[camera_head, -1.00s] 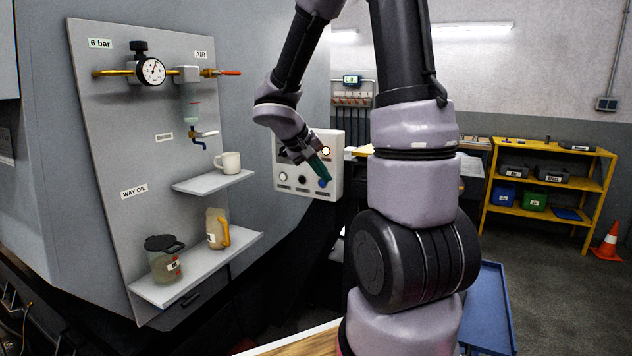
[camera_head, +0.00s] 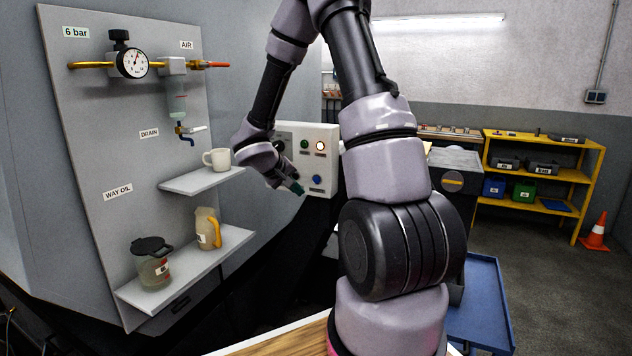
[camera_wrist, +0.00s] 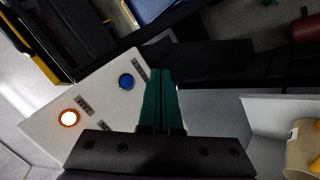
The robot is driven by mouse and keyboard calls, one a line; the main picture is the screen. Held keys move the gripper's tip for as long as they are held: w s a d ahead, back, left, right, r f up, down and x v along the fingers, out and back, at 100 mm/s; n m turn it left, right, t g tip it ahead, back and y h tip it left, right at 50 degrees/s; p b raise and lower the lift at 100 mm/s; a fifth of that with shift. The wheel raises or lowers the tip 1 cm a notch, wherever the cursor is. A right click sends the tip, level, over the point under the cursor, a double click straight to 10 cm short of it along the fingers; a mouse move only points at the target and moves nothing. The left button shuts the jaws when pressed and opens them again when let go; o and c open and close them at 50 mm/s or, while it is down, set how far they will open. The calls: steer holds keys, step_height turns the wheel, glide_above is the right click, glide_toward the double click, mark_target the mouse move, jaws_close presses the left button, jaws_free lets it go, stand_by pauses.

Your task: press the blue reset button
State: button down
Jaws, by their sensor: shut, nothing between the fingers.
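The blue reset button (camera_head: 316,179) is on the lower part of the white control box (camera_head: 327,149). It also shows in the wrist view (camera_wrist: 126,82), round and blue, with a dark label beside it. My gripper (camera_head: 297,188) is to the left of the button in the head view, its green fingers closed together and empty. In the wrist view the closed green fingertips (camera_wrist: 158,72) are just right of the button. I see no contact with the button; the exact gap in depth cannot be told.
A lit button (camera_head: 320,145) and a green button (camera_head: 304,144) sit higher on the box. Left of my gripper is a grey panel with a gauge (camera_head: 131,63), a white mug (camera_head: 218,159) and shelves (camera_head: 190,270) holding jugs. A blue cart (camera_head: 480,300) stands at right.

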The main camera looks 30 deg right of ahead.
steer(key=w+d, duration=0.1)
steer(key=d, duration=0.1)
steer(key=w+d, duration=0.4)
steer(key=shift+d, duration=0.2)
steer(key=shift+d, duration=0.1)
stand_by(1.9)
steer(key=shift+w+d, duration=0.2)
steer(key=shift+w, duration=0.05)
steer(key=shift+w+d, duration=0.2)
steer(key=shift+d, duration=0.1)
stand_by(0.7)
steer(key=shift+a, duration=0.1)
steer(key=shift+s+a, duration=0.5)
steer(key=shift+a, duration=0.1)
stand_by(0.3)
steer(key=shift+s+a, duration=1.55)
steer(key=shift+a, duration=0.3)
